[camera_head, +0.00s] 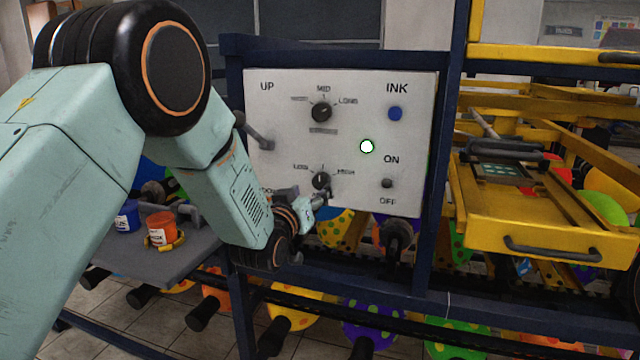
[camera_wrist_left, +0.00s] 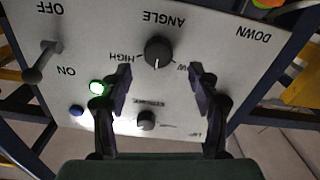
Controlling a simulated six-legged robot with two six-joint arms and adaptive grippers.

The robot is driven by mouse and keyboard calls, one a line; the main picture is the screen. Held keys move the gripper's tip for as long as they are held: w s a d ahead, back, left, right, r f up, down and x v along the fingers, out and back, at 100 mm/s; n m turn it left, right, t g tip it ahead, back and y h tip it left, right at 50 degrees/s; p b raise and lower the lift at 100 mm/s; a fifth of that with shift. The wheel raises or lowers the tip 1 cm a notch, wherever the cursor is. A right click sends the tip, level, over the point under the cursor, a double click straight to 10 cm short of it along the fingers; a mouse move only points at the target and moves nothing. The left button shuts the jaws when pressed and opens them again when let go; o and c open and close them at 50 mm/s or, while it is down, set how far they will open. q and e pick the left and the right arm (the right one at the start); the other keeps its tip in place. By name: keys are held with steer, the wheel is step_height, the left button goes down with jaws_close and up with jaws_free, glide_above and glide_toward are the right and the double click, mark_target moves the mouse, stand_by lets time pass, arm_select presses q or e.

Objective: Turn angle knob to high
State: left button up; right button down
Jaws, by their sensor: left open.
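The angle knob (camera_head: 321,180) is a black dial low on the white control panel (camera_head: 285,95), between the LOW and HIGH labels. In the left wrist view the panel is upside down and the angle knob (camera_wrist_left: 158,52) shows a white mark pointing toward the picture bottom, between the two labels. My left gripper (camera_head: 318,199) is just below the knob in the head view. In the left wrist view its fingers (camera_wrist_left: 159,72) are open and empty, with the knob centred just past the tips. One finger partly hides the LOW label. My right gripper is not in view.
Another black dial (camera_head: 321,112) sits above. A lit green light (camera_head: 367,146), a blue INK button (camera_head: 395,113) and an ON/OFF switch (camera_head: 387,183) are to the right. An UP/DOWN lever (camera_head: 260,136) is at the panel's left, near my arm. Dark blue frame bars (camera_head: 437,200) border the panel.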

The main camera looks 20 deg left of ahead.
mark_target(319, 183)
arm_select(q)
steer(key=w, duration=0.2)
steer(key=w+d, duration=0.1)
steer(key=w, duration=0.2)
steer(key=shift+w+a, duration=0.1)
steer(key=shift+w, duration=0.05)
steer(key=shift+a, duration=0.45)
steer(key=shift+w+d, duration=0.15)
steer(key=shift+d, duration=0.35)
steer(key=shift+c, duration=1.4)
steer(key=shift+a, duration=0.35)
steer(key=c, duration=0.4)
steer(key=shift+d, duration=0.1)
steer(key=c, duration=0.5)
